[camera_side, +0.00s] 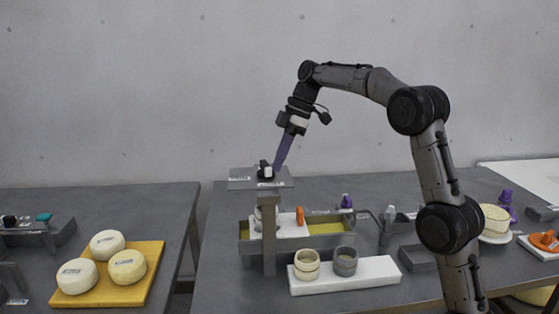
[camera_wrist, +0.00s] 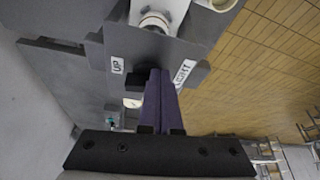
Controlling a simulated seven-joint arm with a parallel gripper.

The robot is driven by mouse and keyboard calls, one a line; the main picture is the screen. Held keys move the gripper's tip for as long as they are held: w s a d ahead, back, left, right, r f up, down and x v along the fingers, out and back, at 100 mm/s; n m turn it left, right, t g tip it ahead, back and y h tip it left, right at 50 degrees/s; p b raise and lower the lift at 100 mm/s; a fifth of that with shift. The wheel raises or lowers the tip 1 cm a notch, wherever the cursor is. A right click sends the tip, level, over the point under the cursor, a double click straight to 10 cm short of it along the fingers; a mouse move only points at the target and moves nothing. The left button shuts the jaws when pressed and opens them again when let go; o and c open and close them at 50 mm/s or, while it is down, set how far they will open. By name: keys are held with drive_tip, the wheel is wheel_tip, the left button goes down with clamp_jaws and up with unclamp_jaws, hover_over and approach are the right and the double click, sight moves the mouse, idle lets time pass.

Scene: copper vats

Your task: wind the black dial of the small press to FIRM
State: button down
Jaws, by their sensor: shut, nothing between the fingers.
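The small press shows in the side view as a grey plate (camera_side: 240,183) on an upright grey post (camera_side: 269,262). Its black dial (camera_side: 263,174) sits on the plate and has a white mark on it. The labels there are too small to read in the side view. My gripper (camera_side: 277,167) has long purple fingers, shut and empty, with the tips just right of the dial. I cannot tell whether they touch it. In the wrist view the shut fingers (camera_wrist: 158,72) lie between labels reading UP and LIGHT.
A trough (camera_side: 245,246) with yellowish liquid lies near the post. A white board (camera_side: 375,284) with two small moulds (camera_side: 345,262) stands in front. Left, across a gap, another table holds a yellow board (camera_side: 145,285) with white cheeses (camera_side: 128,267). Bottles and plates stand at right.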

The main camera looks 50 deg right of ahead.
sight(268, 169)
drive_tip(key=shift+s+a+m+t+h, duration=0.1)
drive_tip(key=shift+a+m+t+h, duration=0.15)
drive_tip(key=shift+m, duration=0.5)
drive_tip(key=shift+s+a+m+t+h, duration=0.15)
drive_tip(key=shift+a+m, duration=0.1)
drive_tip(key=shift+m, duration=0.5)
drive_tip(key=shift+a+m+t+h, duration=0.2)
drive_tip(key=shift+a+m+h, duration=0.15)
drive_tip(key=shift+m, duration=0.75)
drive_tip(key=shift+a+m+t+h, duration=0.2)
drive_tip(key=shift+a+m+h, duration=0.15)
drive_tip(key=shift+m, duration=0.75)
drive_tip(key=shift+w+a+m+h, duration=0.1)
drive_tip(key=shift+a+m+h, duration=0.15)
drive_tip(key=shift+m, duration=0.5)
drive_tip(key=shift+w+a+m+h, duration=0.15)
drive_tip(key=shift+m+h, duration=0.2)
drive_tip(key=shift+m, duration=0.45)
drive_tip(key=shift+w+a+m+h, duration=0.1)
drive_tip(key=shift+a+m+h, duration=0.15)
drive_tip(key=shift+m, duration=0.5)
drive_tip(key=shift+w+a+m+h, duration=0.2)
drive_tip(key=shift+m+h, duration=0.15)
drive_tip(key=shift+m, duration=0.45)
drive_tip(key=shift+w+a+m+h, duration=0.15)
drive_tip(key=shift+m+h, duration=0.15)
drive_tip(key=shift+m, duration=0.5)
drive_tip(key=shift+w+a, duration=0.1)
